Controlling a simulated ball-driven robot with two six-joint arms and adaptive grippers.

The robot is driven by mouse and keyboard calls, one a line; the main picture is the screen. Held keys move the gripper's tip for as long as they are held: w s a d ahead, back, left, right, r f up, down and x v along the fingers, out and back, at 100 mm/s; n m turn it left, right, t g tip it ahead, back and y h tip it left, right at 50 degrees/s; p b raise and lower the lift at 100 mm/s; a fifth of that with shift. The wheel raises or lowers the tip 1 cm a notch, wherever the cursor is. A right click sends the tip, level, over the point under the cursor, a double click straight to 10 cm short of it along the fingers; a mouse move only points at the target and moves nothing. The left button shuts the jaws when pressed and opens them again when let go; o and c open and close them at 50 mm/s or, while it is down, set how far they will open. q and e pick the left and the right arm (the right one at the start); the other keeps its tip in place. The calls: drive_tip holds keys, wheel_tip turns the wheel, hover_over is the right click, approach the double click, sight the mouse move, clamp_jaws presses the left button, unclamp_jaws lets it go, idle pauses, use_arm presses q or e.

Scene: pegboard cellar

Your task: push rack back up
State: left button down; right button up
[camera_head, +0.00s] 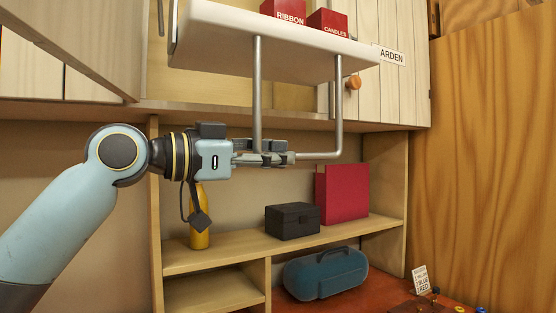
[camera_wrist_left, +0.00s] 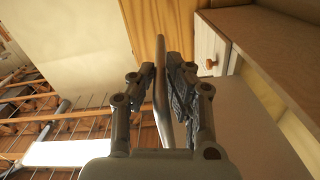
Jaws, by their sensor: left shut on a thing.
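A red box marked RIBBON (camera_head: 284,12) and a red box marked CANDLES (camera_head: 328,22) sit on the rack. My left gripper (camera_head: 272,158) is shut on the lower crosspiece of the bar. In the left wrist view the bar (camera_wrist_left: 161,95) runs between the two fingers (camera_wrist_left: 165,100). My right gripper is not in view.
An open cabinet door (camera_head: 75,40) hangs at upper left. Below are a wooden shelf (camera_head: 225,252) with a yellow bottle (camera_head: 199,230), a black box (camera_head: 293,221) and a red folder-like block (camera_head: 342,192). A blue case (camera_head: 326,273) lies lower. A wooden panel (camera_head: 485,160) stands at right.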

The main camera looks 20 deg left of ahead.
use_arm(q)
drive_tip(key=r, duration=0.1)
drive_tip(key=w+a+r, duration=0.1)
drive_tip(key=a+r, duration=0.1)
drive_tip(key=shift+w+r+p, duration=0.15)
drive_tip(key=shift+w+p, duration=0.15)
drive_tip(key=shift+p, duration=0.1)
drive_tip(key=c, duration=1.3)
unclamp_jaws()
drive_tip(key=shift+s+d, duration=0.1)
drive_tip(key=shift+d, duration=0.15)
drive_tip(key=shift+c, duration=0.2)
drive_tip(key=shift+a, duration=0.3)
drive_tip(key=v, duration=0.7)
drive_tip(key=shift+a+f, duration=0.15)
drive_tip(key=shift+f, duration=0.05)
drive_tip(key=shift+s, duration=0.15)
